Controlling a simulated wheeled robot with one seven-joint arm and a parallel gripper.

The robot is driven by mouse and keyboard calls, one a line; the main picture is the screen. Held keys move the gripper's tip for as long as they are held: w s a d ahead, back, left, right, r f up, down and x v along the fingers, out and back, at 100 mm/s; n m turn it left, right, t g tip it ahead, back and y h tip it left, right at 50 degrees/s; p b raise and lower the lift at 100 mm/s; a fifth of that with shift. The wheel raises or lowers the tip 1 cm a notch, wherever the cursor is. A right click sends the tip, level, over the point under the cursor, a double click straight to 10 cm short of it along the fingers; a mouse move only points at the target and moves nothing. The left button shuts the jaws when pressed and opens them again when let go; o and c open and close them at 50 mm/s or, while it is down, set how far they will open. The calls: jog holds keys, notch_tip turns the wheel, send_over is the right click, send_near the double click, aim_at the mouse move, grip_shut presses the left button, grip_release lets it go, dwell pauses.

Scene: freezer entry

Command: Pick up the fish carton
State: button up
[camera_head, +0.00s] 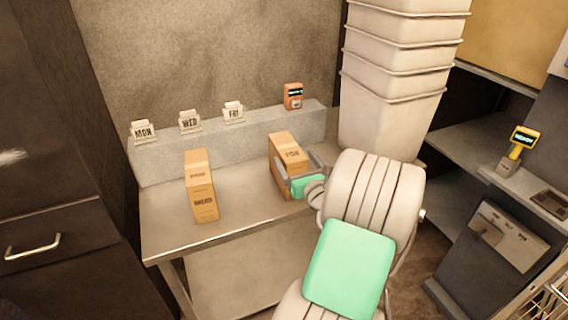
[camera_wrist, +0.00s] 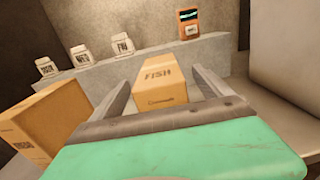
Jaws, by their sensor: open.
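The fish carton (camera_head: 287,158) is a brown cardboard box standing on the steel table, towards its right side. In the wrist view the fish carton (camera_wrist: 160,83) shows the word FISH and stands between my two fingers. My gripper (camera_head: 298,172) is open, with one finger on each side of the carton. In the wrist view my gripper (camera_wrist: 160,90) shows a gap beside the carton; I cannot tell whether either finger touches it. The carton's lower part is hidden by my gripper.
A second carton (camera_head: 200,188), labelled BREAD, stands to the left on the steel table (camera_head: 240,220). Behind is a grey ledge (camera_head: 215,148) with MON, WED and FRI cards and an orange device (camera_head: 293,96). Stacked white bins (camera_head: 393,110) rise close on the right.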

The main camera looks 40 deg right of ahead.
aim_at(289, 148)
jog(key=p+x, duration=0.1)
jog(key=x, duration=0.4)
jog(key=shift+w+d+r, duration=0.1)
jog(key=shift+w+r, duration=0.1)
jog(key=shift+w, duration=0.1)
jog(key=shift+c, duration=0.2)
grip_shut()
dwell(0.4)
jog(key=shift+r, duration=0.2)
